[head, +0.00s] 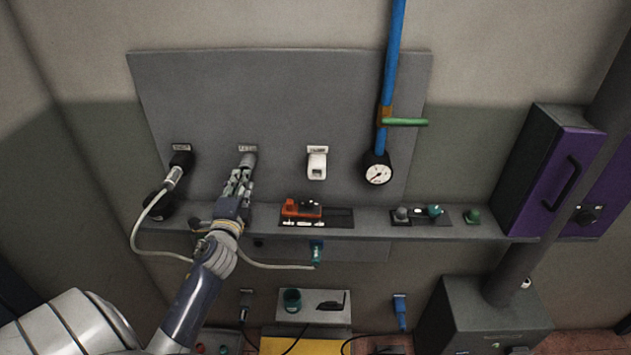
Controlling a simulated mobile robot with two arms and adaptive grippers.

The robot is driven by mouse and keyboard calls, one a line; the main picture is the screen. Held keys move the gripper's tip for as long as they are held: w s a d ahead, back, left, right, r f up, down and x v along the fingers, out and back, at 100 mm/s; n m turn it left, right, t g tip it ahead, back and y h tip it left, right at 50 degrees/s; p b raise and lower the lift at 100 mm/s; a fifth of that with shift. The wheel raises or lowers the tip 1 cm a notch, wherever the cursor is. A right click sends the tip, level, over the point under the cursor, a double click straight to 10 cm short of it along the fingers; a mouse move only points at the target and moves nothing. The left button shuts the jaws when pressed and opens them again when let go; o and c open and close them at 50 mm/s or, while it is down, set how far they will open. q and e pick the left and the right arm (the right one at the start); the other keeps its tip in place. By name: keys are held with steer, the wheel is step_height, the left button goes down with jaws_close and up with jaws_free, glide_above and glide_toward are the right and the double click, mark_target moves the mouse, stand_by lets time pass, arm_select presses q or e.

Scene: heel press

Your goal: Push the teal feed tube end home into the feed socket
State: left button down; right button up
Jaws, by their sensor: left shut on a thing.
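My left gripper (244,174) reaches up to the grey wall panel and is shut on a grey cylindrical piece (248,158) under the second label from the left. Its fingers hide most of that piece, and I cannot tell whether it is a cap or part of a socket. A teal end piece (316,256) hangs below the shelf under a blue clip, apart from the gripper. A pale tube (280,266) runs to it from the left, passing behind my left arm. I cannot read the labels to tell which port is the feed socket. My right gripper is not in view.
A black connector (181,161) is at the panel's left port; a white fitting (317,165) and gauge (377,173) are to the right. A purple cabinet (560,180) stands at right.

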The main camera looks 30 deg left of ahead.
arm_select(q)
steer(key=shift+x, duration=0.85)
steer(key=c, duration=1.3)
jaws_free()
